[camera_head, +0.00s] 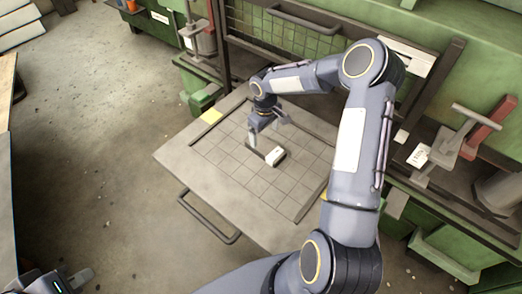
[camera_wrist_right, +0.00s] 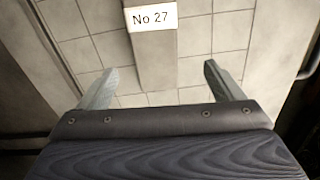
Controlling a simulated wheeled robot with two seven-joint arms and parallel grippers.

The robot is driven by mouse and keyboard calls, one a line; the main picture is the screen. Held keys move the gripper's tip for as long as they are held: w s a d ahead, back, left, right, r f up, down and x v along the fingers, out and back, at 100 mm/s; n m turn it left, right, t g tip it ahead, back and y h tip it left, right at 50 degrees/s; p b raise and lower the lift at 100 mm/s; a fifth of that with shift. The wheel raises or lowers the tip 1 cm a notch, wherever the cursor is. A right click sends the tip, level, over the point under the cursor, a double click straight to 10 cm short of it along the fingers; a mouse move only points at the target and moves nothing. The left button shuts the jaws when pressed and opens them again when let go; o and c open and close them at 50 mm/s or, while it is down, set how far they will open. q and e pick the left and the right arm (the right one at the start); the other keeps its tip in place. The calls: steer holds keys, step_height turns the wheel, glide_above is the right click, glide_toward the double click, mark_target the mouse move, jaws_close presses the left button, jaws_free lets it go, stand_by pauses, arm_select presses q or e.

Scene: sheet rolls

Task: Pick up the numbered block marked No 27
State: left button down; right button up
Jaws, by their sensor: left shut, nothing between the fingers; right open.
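The block marked No 27 is a grey block with a white label; in the right wrist view its body (camera_wrist_right: 152,62) lies ahead of the fingers, near the middle between them. In the head view the block (camera_head: 275,156) lies on the gridded table top (camera_head: 175,165). My right gripper (camera_head: 268,138) is open just above and beside the block. In the right wrist view its two fingers (camera_wrist_right: 160,85) stand wide apart with nothing between their tips. My left gripper (camera_head: 72,282) is at the lower left corner, shut and empty, away from the table and partly cut off.
A handle bar (camera_head: 208,222) sticks out at the front. Green benches with clamps (camera_head: 455,145) stand behind and to the right. The table top around the block looks clear.

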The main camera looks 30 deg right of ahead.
mark_target(265, 146)
steer(key=shift+w+f, duration=0.15)
steer(key=shift+f, duration=0.4)
steer(key=shift+w+f, duration=0.15)
steer(key=shift+f, duration=0.4)
steer(key=f, duration=0.7)
steer(key=shift+d, duration=0.35)
steer(key=shift+r, duration=0.1)
steer(key=shift+c, duration=0.2)
steer(key=c, duration=1.2)
steer(key=shift+c, duration=0.5)
steer(key=shift+r, duration=0.15)
